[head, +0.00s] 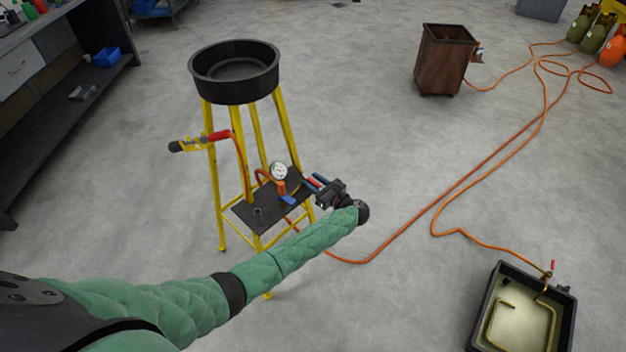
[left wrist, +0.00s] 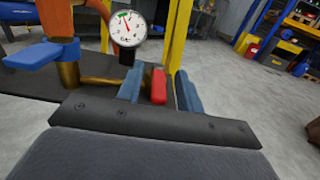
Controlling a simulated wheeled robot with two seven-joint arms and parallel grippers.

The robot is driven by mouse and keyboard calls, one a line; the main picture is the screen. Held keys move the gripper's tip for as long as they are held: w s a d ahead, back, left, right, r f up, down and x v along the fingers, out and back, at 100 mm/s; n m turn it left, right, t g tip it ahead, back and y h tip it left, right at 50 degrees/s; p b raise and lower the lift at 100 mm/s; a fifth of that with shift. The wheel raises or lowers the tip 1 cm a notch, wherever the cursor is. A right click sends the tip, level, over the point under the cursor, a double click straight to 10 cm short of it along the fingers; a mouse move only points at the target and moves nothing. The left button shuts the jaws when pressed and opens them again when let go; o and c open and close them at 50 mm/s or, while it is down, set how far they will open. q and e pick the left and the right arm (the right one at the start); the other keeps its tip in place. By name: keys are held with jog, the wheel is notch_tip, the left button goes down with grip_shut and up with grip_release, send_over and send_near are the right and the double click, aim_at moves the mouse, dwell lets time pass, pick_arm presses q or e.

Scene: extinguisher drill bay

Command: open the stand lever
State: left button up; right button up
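The yellow-legged stand (head: 211,165) has a dark shelf (head: 250,214) carrying a white pressure gauge (head: 279,171), also in the left wrist view (left wrist: 125,28). Below the gauge is a brass valve fitting with a blue handle (head: 288,200), which shows at left in the left wrist view (left wrist: 38,54). A red lever end (left wrist: 158,86) shows between the blue fingers of my left gripper (head: 317,183). The fingers stand apart on either side of it with small gaps visible, so the gripper is open around it. My right gripper is not in view.
A round black pan (head: 236,88) tops the stand. A red-handled nozzle (head: 205,139) sticks out left. An orange hose (head: 405,235) runs over the floor.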

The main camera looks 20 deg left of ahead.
pick_arm(q)
jog(key=shift+w+a, duration=0.15)
jog(key=shift+a, duration=0.2)
grip_shut()
